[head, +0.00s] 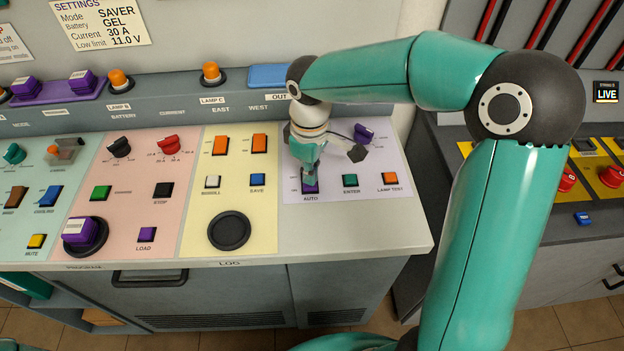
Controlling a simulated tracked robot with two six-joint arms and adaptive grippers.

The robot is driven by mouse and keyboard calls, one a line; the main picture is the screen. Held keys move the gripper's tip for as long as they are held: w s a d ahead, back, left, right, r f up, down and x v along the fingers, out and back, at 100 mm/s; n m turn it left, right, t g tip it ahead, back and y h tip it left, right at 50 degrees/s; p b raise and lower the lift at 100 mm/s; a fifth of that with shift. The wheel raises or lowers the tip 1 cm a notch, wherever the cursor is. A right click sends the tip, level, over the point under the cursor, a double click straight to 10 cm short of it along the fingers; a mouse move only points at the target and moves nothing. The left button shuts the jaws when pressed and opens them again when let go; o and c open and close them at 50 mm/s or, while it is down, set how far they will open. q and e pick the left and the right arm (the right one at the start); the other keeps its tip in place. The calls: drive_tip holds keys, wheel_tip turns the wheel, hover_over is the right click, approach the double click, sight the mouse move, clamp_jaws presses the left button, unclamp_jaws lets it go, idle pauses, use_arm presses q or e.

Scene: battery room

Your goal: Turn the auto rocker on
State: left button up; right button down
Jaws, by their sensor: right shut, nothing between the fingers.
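The auto rocker (311,188) is a small dark purple switch above the label AUTO. It sits on the lilac panel at the right end of the console. My right gripper (309,173) is shut and empty, pointing down right over the rocker. It covers the rocker's upper part, so I cannot tell which way the rocker is tipped or whether the fingertips touch it. My left gripper is not in view.
Right of the rocker are a green button (350,180) and an orange lamp-test button (390,178). A purple knob (363,133) stands behind. On the yellow panel to the left are a blue save button (257,180) and orange rockers (259,143).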

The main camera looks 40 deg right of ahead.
drive_tip(key=shift+f+b, duration=0.6)
drive_tip(key=shift+f, duration=0.25)
drive_tip(key=shift+r, duration=0.15)
drive_tip(key=shift+r+p, duration=2.95)
drive_tip(key=shift+r, duration=0.5)
drive_tip(key=shift+f, duration=0.1)
